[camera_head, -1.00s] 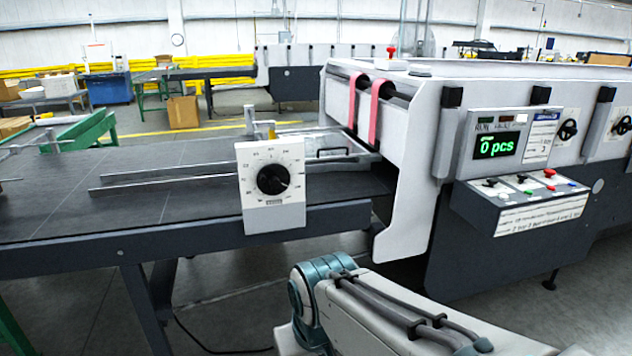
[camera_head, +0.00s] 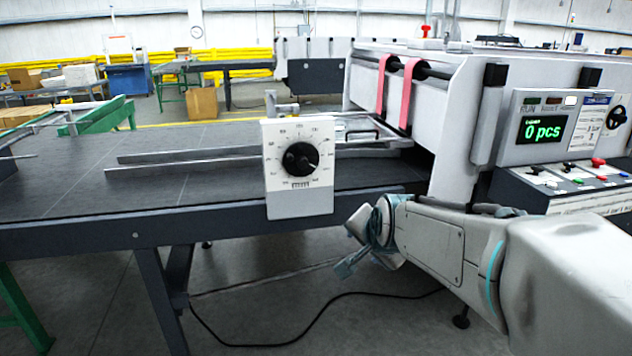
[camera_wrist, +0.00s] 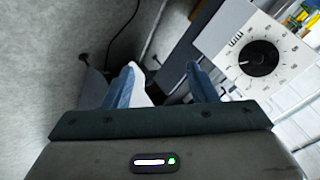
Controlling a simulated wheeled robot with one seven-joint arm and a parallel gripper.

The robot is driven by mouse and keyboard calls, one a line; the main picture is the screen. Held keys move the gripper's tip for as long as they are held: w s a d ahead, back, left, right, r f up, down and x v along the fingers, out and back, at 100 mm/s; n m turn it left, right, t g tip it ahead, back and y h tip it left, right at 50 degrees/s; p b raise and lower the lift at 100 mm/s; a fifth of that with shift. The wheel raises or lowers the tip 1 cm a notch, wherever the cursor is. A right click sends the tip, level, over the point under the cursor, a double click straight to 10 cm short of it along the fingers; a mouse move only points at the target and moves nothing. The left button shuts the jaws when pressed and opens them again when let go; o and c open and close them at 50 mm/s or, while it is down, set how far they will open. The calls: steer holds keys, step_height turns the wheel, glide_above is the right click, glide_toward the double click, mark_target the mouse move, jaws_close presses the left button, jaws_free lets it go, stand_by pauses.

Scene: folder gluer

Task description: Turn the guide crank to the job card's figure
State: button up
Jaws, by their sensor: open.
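The guide crank is a round black knob (camera_head: 300,158) on a white dial plate (camera_head: 298,205) with a printed scale, fixed to the front edge of the feed table. It also shows in the wrist view as a black knob (camera_wrist: 258,58) at the upper right, with a pale pointer mark. The job card (camera_head: 591,117) is on the machine panel beside the display; its writing is too small to read. My gripper (camera_wrist: 158,85) is open and empty, its two blue fingers apart. In the head view it hangs right of and below the dial, not touching it.
The dark feed table (camera_head: 70,195) carries metal guide rails (camera_head: 190,158) behind the dial. The machine body (camera_head: 450,110) stands at the right, with a green display (camera_head: 541,130) reading 0 pcs and a button console (camera_head: 560,185). A black cable (camera_head: 300,340) lies on the floor.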

steer(key=w+a+m+t+y+b, duration=0.2)
steer(key=w+a+m+t+b, duration=0.35)
steer(key=w, duration=0.75)
steer(key=m+t+y+b, duration=0.1)
steer(key=m+t+b, duration=0.25)
steer(key=m, duration=0.65)
glide_toward(304, 165)
steer(key=p+x, duration=0.2)
steer(key=x, duration=0.8)
steer(key=shift+a+p, duration=0.1)
steer(key=shift+p, duration=0.3)
steer(key=c, duration=1)
